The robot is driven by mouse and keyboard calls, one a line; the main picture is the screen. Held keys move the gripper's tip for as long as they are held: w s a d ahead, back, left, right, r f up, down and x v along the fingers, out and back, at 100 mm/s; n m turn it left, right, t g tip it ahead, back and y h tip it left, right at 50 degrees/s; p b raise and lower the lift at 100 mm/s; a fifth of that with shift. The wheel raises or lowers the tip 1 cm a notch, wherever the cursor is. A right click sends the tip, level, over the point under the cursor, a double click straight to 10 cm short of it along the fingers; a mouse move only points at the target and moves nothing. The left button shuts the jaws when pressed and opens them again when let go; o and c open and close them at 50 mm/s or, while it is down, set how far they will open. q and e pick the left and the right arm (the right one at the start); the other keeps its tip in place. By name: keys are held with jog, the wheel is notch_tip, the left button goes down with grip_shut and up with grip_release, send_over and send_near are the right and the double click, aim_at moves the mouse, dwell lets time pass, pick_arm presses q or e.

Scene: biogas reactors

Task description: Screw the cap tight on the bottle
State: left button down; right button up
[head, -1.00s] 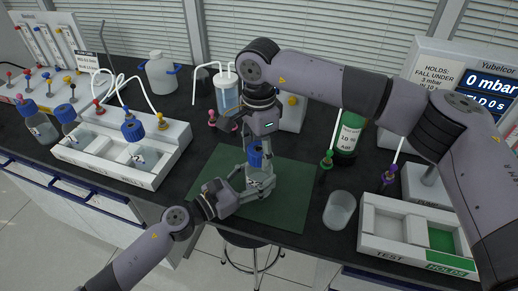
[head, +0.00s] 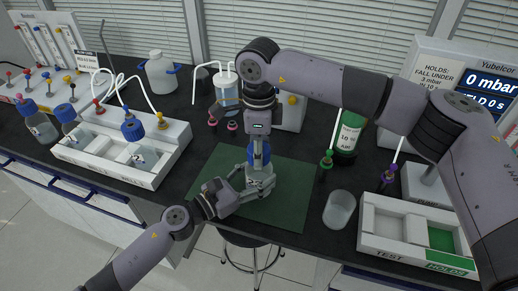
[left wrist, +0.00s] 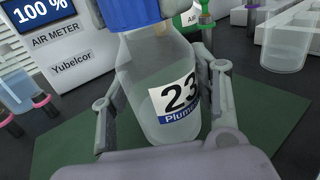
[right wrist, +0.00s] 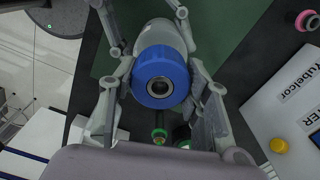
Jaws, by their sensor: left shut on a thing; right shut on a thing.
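A clear bottle (left wrist: 160,85) with a "23" label stands upright over the green mat (head: 292,200). Its blue cap (right wrist: 160,77), with a metal-ringed hole in the top, sits on its neck. It also shows in the left wrist view (left wrist: 130,12). My left gripper (head: 250,186) is shut on the bottle's body from the side, one finger on each side. My right gripper (head: 258,152) points down from above and is shut on the cap, its fingers on either side. The threads under the cap are hidden.
A clear beaker (head: 340,208) and a test tray (head: 385,243) stand right of the mat. A white rack with blue-capped bottles (head: 133,128) stands to the left. A green-labelled bottle (head: 347,135) and a tubed vessel (head: 227,90) stand behind.

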jog(key=m, duration=0.3)
jog(key=shift+m, duration=0.4)
jog(key=m, duration=0.4)
jog(key=shift+m, duration=0.4)
jog(key=o, duration=1.4)
jog(key=shift+c, duration=0.2)
notch_tip(320, 180, up, 12)
pick_arm(q)
jog(key=c, duration=0.5)
grip_release()
